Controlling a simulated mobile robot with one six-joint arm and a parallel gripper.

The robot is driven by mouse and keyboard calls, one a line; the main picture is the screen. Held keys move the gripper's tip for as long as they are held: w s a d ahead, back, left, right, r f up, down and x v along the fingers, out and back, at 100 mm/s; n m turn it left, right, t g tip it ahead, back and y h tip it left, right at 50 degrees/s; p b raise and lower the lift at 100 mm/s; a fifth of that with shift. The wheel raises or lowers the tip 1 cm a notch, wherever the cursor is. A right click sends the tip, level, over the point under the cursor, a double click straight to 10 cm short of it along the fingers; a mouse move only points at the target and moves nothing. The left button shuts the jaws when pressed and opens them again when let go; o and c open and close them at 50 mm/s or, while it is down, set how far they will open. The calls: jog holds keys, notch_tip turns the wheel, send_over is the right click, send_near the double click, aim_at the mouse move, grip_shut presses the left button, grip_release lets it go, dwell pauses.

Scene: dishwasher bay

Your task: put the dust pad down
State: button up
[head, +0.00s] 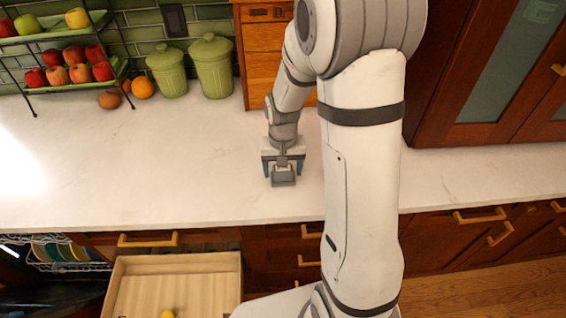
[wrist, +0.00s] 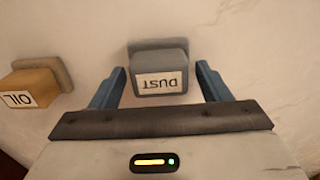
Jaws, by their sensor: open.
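The dust pad (wrist: 160,70) is a grey block with a flared base and a white label reading DUST, upside down in the wrist view. It appears to rest on the pale counter. My gripper (wrist: 160,78) is open, with one blue finger on each side of the pad and a visible gap to each. In the head view my gripper (head: 283,168) points down low over the white counter (head: 150,180), near its front edge. I cannot clearly tell the pad from my gripper's grey parts there.
An orange-tan block labelled OIL (wrist: 33,85) stands left of the dust pad in the wrist view. Green canisters (head: 212,68) and a fruit rack (head: 68,65) stand at the back left. An open drawer (head: 175,285) juts out below the counter.

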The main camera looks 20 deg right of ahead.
notch_tip(320, 180, up, 11)
jog(key=s+r+n+t, duration=0.1)
jog(key=s+r, duration=0.2)
jog(key=s, duration=0.5)
jog(key=s+r+n+t, duration=0.1)
jog(key=s+r+t, duration=0.1)
jog(key=s, duration=0.6)
jog(key=shift+b+v, duration=0.4)
jog(key=shift+v, duration=0.5)
jog(key=shift+s, duration=0.15)
jog(key=shift+c, duration=0.5)
